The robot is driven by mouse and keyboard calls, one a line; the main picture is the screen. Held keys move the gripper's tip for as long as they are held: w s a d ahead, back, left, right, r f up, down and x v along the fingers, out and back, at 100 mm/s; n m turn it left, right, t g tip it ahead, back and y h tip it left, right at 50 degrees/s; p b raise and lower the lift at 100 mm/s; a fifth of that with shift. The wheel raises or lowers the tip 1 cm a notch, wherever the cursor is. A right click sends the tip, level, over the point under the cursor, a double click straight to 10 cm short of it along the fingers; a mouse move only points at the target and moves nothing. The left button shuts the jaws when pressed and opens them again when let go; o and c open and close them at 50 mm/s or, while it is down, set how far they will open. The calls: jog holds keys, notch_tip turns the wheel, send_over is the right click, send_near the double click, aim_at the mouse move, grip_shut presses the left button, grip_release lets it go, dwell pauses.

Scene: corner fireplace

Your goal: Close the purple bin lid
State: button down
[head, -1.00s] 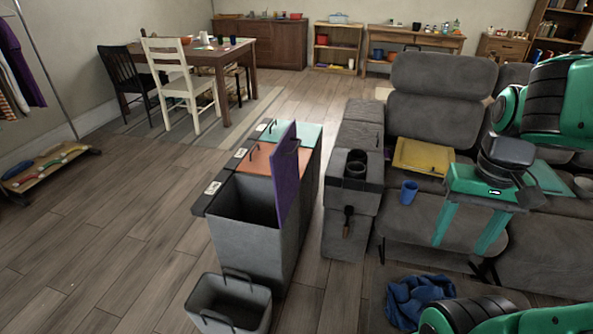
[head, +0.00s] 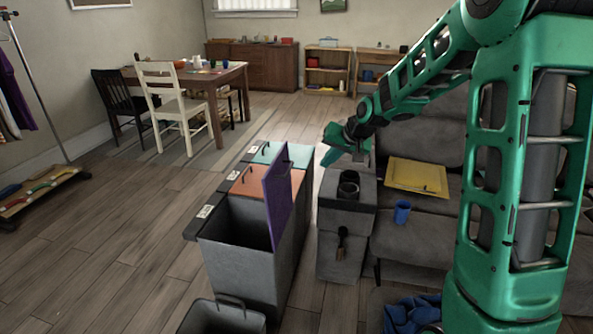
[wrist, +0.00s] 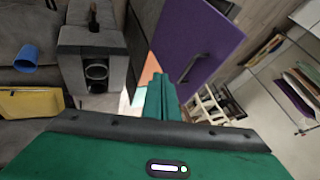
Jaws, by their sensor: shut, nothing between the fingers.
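The purple bin lid (head: 279,200) stands open, roughly upright, on the right side of the front compartment of the grey bin (head: 243,270). That compartment is uncovered and looks empty. The lid also shows in the wrist view (wrist: 195,42), with a dark handle on its face. My gripper (head: 330,158) is up to the right of the lid, over the grey sofa arm side, and apart from the lid. In the wrist view its green fingers (wrist: 162,97) are together with nothing between them, pointing toward the gap beside the lid.
The orange lid (head: 248,182) and the teal lid (head: 267,152) lie closed behind. A sofa arm (head: 346,190) with a dark cup holder is to the right. A small grey bin (head: 215,318) stands in front.

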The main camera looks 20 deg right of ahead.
jog(key=w+a+f, duration=0.6)
jog(key=w+f, duration=0.1)
jog(key=w, duration=0.3)
jog(key=shift+a+f+t, duration=0.3)
jog(key=shift+a+f, duration=0.05)
jog(key=shift+r, duration=0.1)
